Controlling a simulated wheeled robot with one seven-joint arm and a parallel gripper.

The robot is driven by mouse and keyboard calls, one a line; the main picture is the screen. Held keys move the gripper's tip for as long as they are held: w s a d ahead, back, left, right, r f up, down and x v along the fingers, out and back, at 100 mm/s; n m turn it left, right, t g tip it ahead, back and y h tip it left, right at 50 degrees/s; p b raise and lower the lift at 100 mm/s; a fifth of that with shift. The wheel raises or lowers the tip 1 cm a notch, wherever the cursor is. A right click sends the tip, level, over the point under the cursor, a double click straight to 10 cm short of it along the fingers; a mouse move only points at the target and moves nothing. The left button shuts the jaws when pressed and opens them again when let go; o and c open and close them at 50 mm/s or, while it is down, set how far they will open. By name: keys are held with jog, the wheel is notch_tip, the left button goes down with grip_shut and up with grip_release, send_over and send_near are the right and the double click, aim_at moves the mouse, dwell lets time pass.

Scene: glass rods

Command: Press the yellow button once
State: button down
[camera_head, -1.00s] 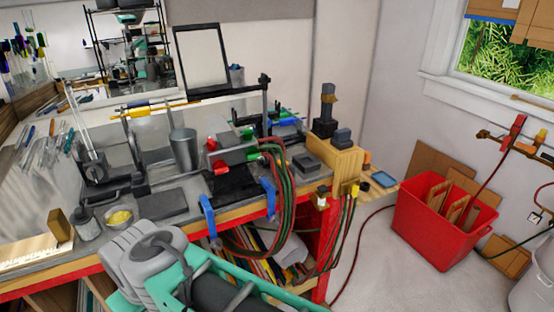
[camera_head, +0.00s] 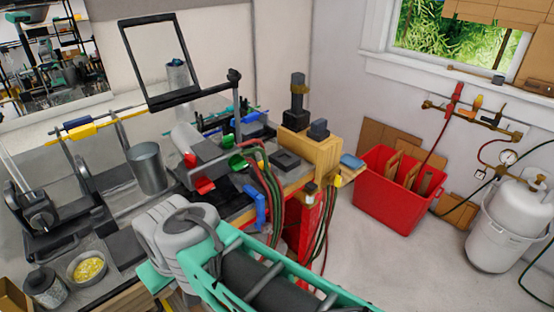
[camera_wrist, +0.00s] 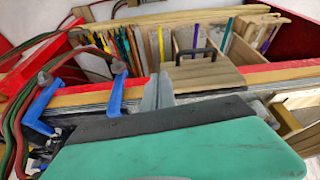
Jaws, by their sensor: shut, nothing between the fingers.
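No thing is clearly recognisable as a yellow button. A small yellow piece (camera_head: 338,180) shows at the right front corner of the workbench in the head view, by the hoses; I cannot tell whether it is a button. My gripper (camera_wrist: 157,88) shows in the wrist view as grey fingers close together, shut and empty, just past the teal housing. It appears in front of the bench's front edge. In the head view my arm crosses the bottom middle, and the fingertips cannot be made out.
Blue clamps (camera_wrist: 117,94) grip the bench edge near red and green hoses (camera_head: 270,180). A metal cup (camera_head: 147,168) and a bowl of yellow bits (camera_head: 87,268) stand on the bench.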

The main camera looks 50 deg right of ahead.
jog(key=shift+s+a, duration=0.1)
jog(key=s+d+m+g+h+p, duration=0.15)
jog(key=d+m, duration=0.85)
jog(key=d, duration=2)
jog(key=w+d+r+m+t+h, duration=0.1)
jog(key=w+d+r+m+t, duration=0.1)
jog(key=w+d+r, duration=0.3)
jog(key=w+d+r+m+t+h, duration=0.2)
jog(key=w+d+r+m+t, duration=0.1)
jog(key=w+r, duration=0.4)
notch_tip(320, 180, up, 3)
jog(key=shift+w+d+f, duration=0.15)
jog(key=shift+w+d, duration=0.25)
jog(key=shift+d, duration=0.5)
